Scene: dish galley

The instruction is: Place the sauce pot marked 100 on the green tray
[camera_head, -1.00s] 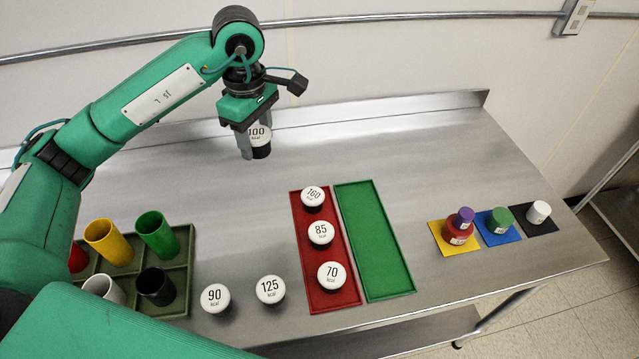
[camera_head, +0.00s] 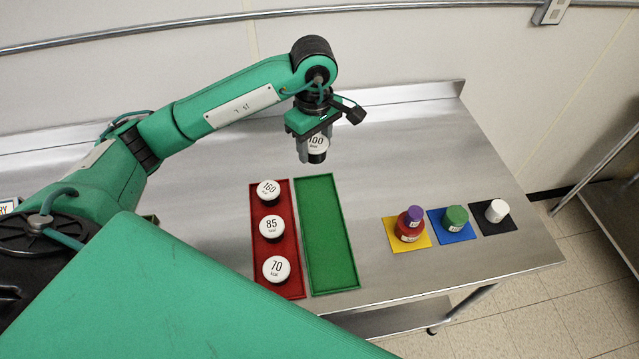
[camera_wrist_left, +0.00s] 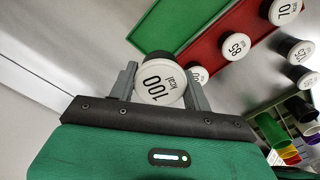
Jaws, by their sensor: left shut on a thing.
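The sauce pot marked 100 (camera_head: 317,146) has a white lid and a dark body. My left gripper (camera_head: 312,150) is shut on it and holds it above the counter, just beyond the far end of the green tray. In the left wrist view the pot (camera_wrist_left: 160,82) sits between the two grey fingers, its label showing. The green tray (camera_head: 328,240) is long, narrow and empty; part of it also shows in the left wrist view (camera_wrist_left: 170,25). My right gripper is not in view.
A red tray (camera_head: 270,251) left of the green one holds pots marked 160 (camera_head: 268,189), 85 (camera_head: 271,226) and 70 (camera_head: 276,268). The back wall is close behind the arm.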

